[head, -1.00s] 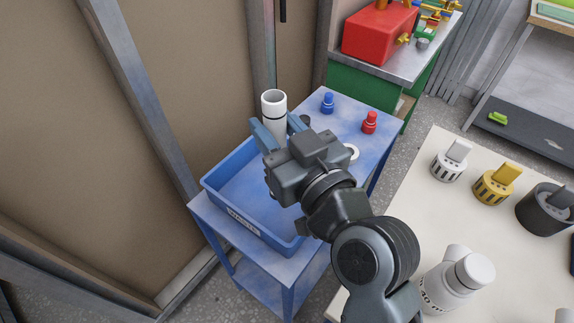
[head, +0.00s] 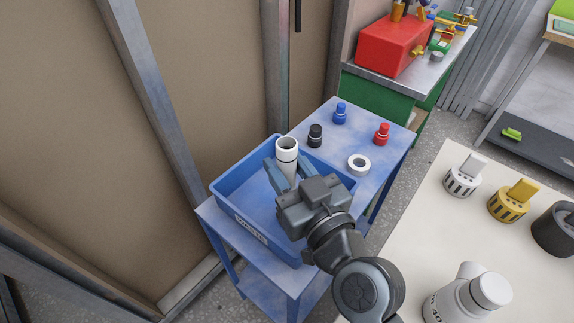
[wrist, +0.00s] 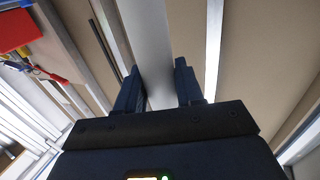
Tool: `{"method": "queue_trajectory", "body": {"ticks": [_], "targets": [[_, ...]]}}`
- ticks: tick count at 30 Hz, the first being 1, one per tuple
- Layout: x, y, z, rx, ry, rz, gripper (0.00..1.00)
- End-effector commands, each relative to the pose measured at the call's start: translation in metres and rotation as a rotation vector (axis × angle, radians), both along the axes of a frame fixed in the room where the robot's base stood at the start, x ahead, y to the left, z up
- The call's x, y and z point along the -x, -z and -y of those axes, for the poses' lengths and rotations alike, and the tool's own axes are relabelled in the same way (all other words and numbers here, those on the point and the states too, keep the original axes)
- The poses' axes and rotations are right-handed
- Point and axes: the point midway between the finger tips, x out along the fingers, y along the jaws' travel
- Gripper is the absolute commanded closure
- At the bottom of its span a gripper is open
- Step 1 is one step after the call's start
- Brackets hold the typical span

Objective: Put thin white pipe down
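The thin white pipe (head: 287,154) stands roughly upright between the fingers of my gripper (head: 288,176). Its open top end shows above the fingers; its lower end is hidden behind my gripper. In the wrist view the pipe (wrist: 150,50) runs up between the two dark fingers (wrist: 160,88), which are at both its sides. The pipe is over or inside the blue tray (head: 228,200), near its far right part. I cannot tell whether its lower end touches the tray floor.
The tray sits on a blue table (head: 370,120). A black-capped bottle (head: 315,136), a blue one (head: 340,113), a red one (head: 381,134) and a white tape ring (head: 358,164) stand beyond it. A pale table (head: 415,230) with several fittings is at right. Wall panels stand at left.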

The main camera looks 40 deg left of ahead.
Motion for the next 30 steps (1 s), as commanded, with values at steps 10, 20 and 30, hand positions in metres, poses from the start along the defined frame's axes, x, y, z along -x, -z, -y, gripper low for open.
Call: {"method": "queue_trajectory", "body": {"ticks": [10, 20, 30], "targets": [[0.000, 0.000, 0.000, 0.000, 0.000, 0.000, 0.38], [0.002, -0.001, 0.005, 0.001, 0.001, 0.000, 0.38], [0.033, 0.001, 0.067, 0.001, 0.003, 0.000, 0.38]]}}
